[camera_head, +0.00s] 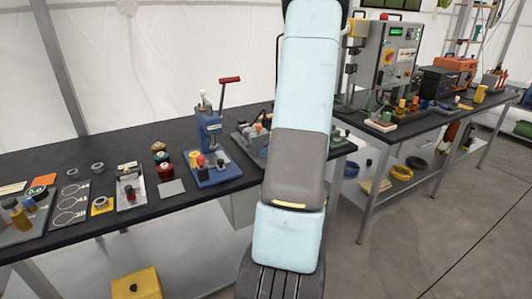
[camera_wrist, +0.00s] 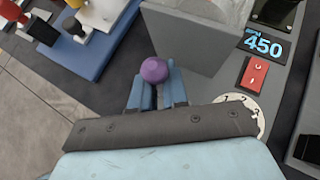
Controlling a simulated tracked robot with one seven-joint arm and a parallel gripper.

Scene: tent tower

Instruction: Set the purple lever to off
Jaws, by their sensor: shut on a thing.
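In the wrist view, the round purple knob of the purple lever (camera_wrist: 154,69) shows between the two blue fingertips of my gripper (camera_wrist: 157,86). My gripper is shut on it, with the top of the knob sticking out past the fingertips. The lever's shaft and base are hidden behind the fingers and my wrist, so I cannot tell its setting.
Beside the lever stand a grey block (camera_wrist: 195,38), a display reading 450 (camera_wrist: 264,47), a red rocker switch (camera_wrist: 254,74) and a numbered white dial (camera_wrist: 243,104). A blue-based press (camera_head: 210,150) stands left of my arm on the black bench (camera_head: 105,160).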

